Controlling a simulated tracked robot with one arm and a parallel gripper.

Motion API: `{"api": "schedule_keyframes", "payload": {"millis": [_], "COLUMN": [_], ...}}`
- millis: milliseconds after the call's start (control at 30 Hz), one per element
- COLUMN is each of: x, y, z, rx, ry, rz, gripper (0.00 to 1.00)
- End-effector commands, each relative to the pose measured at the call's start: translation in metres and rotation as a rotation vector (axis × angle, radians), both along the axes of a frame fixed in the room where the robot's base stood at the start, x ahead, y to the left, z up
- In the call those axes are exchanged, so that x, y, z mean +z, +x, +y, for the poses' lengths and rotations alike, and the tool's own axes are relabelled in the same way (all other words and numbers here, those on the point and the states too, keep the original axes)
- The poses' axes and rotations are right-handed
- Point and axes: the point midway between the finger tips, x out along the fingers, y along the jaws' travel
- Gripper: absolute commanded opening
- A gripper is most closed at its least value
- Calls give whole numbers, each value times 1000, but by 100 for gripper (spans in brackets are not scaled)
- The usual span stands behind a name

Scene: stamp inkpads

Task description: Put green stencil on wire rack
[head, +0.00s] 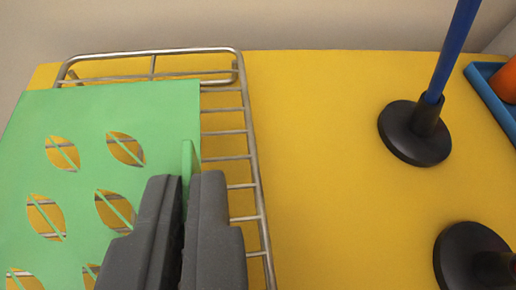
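The green stencil (92,176) is a flat sheet with several leaf-shaped holes, at the left of the head view. It lies over the wire rack (253,160), covering much of its left part; yellow table and bits of wire show through the holes. I cannot tell whether it touches the wires. My gripper (190,178) is closed around an upright green tab at the stencil's right edge, with the tab's top showing between the fingers. The rack's far rail and right side are uncovered. The stencil's near part runs out of view.
A black round base (400,140) with a blue post (456,45) stands at right, and another black base (470,255) is nearer. A blue tray (484,88) with an orange object (507,80) sits far right.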

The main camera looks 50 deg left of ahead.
Motion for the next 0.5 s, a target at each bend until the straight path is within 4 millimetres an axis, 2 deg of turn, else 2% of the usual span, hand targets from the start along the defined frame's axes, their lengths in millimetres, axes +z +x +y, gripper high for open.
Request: {"api": "schedule_keyframes", "payload": {"millis": [100,267,500], "x": [-1,-6,-37], "y": [8,11,10], "z": [6,8,8], "rx": [1,0,1], "ry": [3,2,1], "rz": [-2,0,2], "gripper": [0,0,0]}}
